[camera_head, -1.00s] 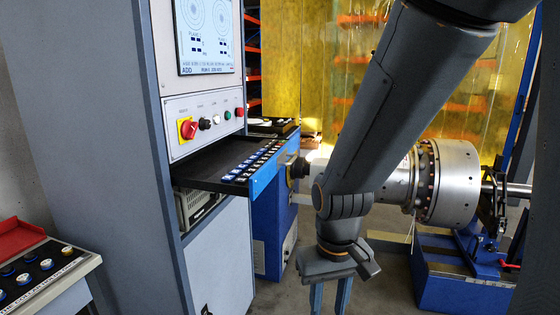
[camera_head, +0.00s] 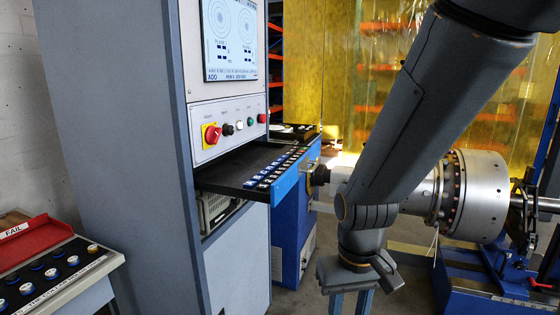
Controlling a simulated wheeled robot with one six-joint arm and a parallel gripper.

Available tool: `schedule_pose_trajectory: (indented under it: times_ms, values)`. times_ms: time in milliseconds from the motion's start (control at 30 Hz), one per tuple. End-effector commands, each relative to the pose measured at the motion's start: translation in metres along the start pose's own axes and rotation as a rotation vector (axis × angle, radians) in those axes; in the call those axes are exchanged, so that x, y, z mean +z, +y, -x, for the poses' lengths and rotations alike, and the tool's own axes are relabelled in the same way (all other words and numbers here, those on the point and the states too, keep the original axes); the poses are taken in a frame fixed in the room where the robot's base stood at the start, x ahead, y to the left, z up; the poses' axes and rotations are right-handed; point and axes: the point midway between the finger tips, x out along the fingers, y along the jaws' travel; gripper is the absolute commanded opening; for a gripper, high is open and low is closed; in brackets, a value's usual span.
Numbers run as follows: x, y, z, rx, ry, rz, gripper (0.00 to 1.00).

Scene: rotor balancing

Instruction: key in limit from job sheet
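The grey control cabinet stands left of centre with a screen (camera_head: 230,38) showing two round plots and small text, too small to read fully. A black pull-out shelf (camera_head: 228,172) below it carries a keypad (camera_head: 280,168) with rows of dark, blue and white keys along its right side. My gripper (camera_head: 350,303) points down at the bottom centre, right of the shelf and lower than it. Its two fingers show apart with nothing visible between them, and their tips are cut off by the frame edge. No job sheet is recognisable in view.
A switch panel with a red-yellow knob (camera_head: 212,134) sits above the shelf. A metal rotor (camera_head: 474,195) lies on a blue machine at right, partly behind my arm. A tray of capped parts (camera_head: 52,272) with a red FAIL bin (camera_head: 28,243) stands lower left.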

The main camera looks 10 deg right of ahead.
Motion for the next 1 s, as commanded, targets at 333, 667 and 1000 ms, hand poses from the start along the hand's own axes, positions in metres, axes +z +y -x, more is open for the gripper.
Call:
schedule_pose_trajectory:
  times_ms: [333,667,1000]
  values:
    - [0.0000,0.0000,0.0000,0.000,0.000,0.000,0.00]
    - [0.0000,0.0000,0.0000,0.000,0.000,0.000,0.00]
    - [0.0000,0.0000,0.0000,0.000,0.000,0.000,0.00]
